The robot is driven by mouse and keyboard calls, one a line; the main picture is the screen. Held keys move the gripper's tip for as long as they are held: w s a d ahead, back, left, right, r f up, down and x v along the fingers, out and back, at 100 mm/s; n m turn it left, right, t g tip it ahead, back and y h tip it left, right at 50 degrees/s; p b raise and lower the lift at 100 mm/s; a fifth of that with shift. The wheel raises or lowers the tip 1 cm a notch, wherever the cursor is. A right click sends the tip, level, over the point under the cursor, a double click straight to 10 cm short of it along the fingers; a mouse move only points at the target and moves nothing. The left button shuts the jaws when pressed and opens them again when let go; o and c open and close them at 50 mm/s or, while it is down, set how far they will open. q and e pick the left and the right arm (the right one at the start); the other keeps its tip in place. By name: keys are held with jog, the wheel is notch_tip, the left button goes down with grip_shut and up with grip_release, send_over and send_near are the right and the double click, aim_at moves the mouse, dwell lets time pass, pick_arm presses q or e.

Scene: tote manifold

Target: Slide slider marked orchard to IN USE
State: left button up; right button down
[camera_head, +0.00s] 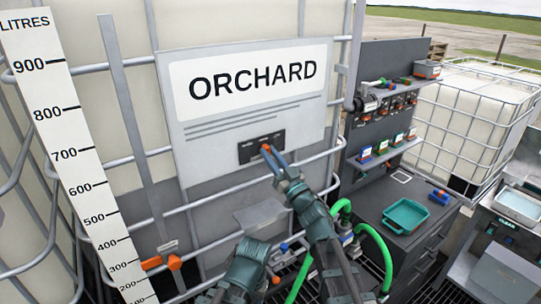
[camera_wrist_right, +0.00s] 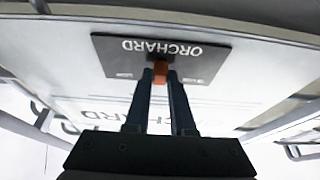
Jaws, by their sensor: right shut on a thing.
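The orange slider knob (camera_head: 266,147) sits on a small dark plate (camera_head: 262,147) fixed to the large ORCHARD sign (camera_head: 250,95). In the right wrist view, which is upside down, the plate (camera_wrist_right: 120,55) reads ORCHARD and the knob (camera_wrist_right: 160,70) stands near the middle of its length. My right gripper (camera_head: 269,152) is shut on the knob, its two fingers (camera_wrist_right: 160,82) on either side of it. The small position words on the plate are too blurred to read.
The sign hangs on a caged white tank with a LITRES scale (camera_head: 75,150) at left. At right stand a dark cabinet with shelves (camera_head: 385,155), a teal tray (camera_head: 405,215) and a blue block (camera_head: 439,197). Green hoses (camera_head: 378,250) curve beside my right arm.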

dwell(0.9)
jog(key=s+a, duration=0.1)
jog(key=a, duration=0.1)
jog(key=s+a, duration=0.2)
jog(key=shift+a, duration=0.25)
jog(key=c, duration=0.8)
grip_release()
jog(key=shift+s+a, duration=0.1)
jog(key=shift+a, duration=0.05)
jog(key=shift+o, duration=0.2)
jog(key=shift+f, duration=0.1)
